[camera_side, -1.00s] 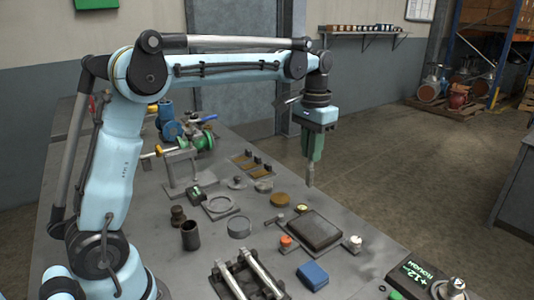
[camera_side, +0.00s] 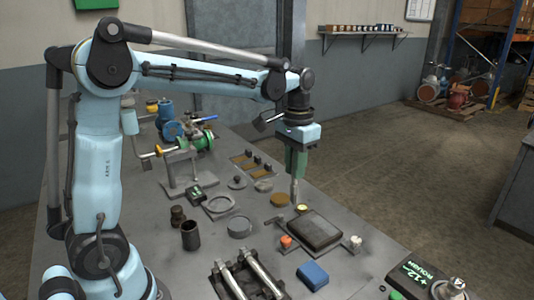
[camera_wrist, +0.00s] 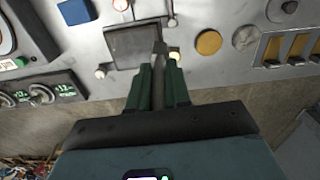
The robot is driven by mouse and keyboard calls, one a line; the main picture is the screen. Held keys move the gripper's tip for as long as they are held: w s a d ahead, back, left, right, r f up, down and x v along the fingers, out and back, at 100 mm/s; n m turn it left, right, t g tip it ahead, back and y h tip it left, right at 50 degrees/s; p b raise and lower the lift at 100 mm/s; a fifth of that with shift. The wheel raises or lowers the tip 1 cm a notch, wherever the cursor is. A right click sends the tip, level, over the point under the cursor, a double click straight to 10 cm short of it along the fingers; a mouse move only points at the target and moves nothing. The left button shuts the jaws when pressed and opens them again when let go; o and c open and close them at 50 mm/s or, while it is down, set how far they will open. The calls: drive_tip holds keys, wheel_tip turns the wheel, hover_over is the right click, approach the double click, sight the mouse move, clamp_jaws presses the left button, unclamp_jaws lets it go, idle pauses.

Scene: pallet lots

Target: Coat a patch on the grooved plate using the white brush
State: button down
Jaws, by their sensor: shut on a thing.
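My gripper (camera_side: 295,172) points straight down with its green fingers shut on a slim grey-white tool, which I take for the brush (camera_side: 294,188). In the wrist view, my gripper (camera_wrist: 158,78) has the brush (camera_wrist: 158,60) between its fingers. A dark, raised square plate (camera_side: 314,232) lies on the bench; it also shows in the wrist view (camera_wrist: 128,48). I take it for the grooved plate, but its grooves are not clear. In the side view, the brush tip is close to the plate's far-left corner. I cannot tell whether it touches anything.
Small knobs stand around the plate, one orange (camera_side: 286,242) and one white (camera_side: 355,242). A tan disc (camera_side: 280,200) lies close to the brush. A blue block (camera_side: 312,275) and a railed fixture (camera_side: 247,272) lie in front.

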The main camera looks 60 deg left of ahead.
drive_tip(key=shift+f, duration=1.95)
drive_tip(key=shift+d+f, duration=0.5)
drive_tip(key=shift+d, duration=5.3)
approach(297, 187)
drive_tip(key=shift+w+a+f, duration=0.2)
drive_tip(key=shift+w+f, duration=0.05)
drive_tip(key=shift+w, duration=0.55)
drive_tip(key=shift+w+a+f, duration=0.15)
drive_tip(key=shift+w+f, duration=0.05)
drive_tip(key=shift+w, duration=0.55)
drive_tip(key=shift+w+a+f, duration=0.2)
drive_tip(key=shift+w+f, duration=0.05)
drive_tip(key=shift+w, duration=0.55)
